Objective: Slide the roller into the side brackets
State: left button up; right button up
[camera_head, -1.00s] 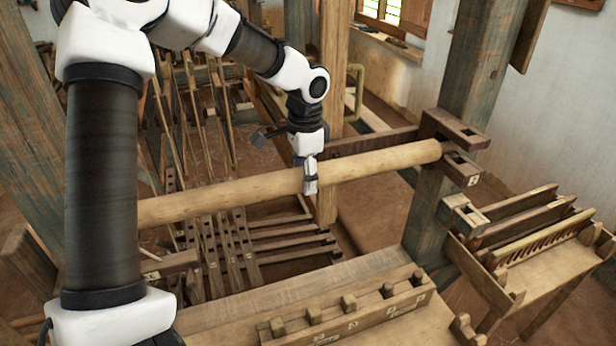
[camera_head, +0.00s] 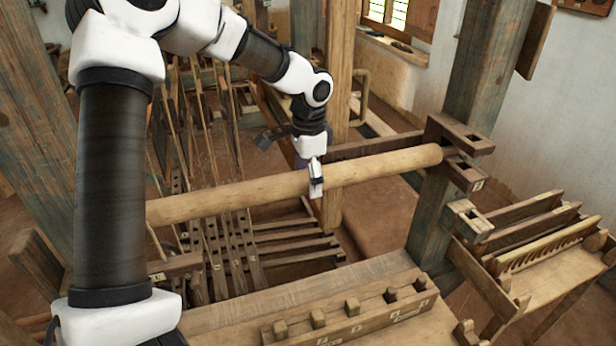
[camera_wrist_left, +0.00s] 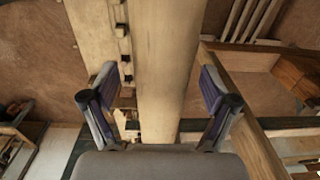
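The roller (camera_head: 385,170) is a long, pale wooden cylinder lying across the loom. Its right end is close against the dark side bracket (camera_head: 466,178) on the right post; I cannot tell whether it has entered it. Its left end is hidden behind my left arm. My left gripper (camera_head: 310,178) reaches down over the middle of the roller, with one finger on the near side. In the left wrist view, the roller (camera_wrist_left: 165,45) runs between the two spread fingers (camera_wrist_left: 158,75), with gaps visible on both sides. My right gripper is not in view.
A notched wooden rail (camera_head: 365,315) lies in front on a plank. A slotted rack (camera_head: 545,245) stands at the right. Treadle slats (camera_head: 290,245) lie below the roller. Upright posts (camera_head: 455,130) stand around it.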

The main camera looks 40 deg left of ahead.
pick_arm(q)
jog(key=shift+f, duration=0.1)
notch_tip(320, 180, up, 12)
dwell(0.4)
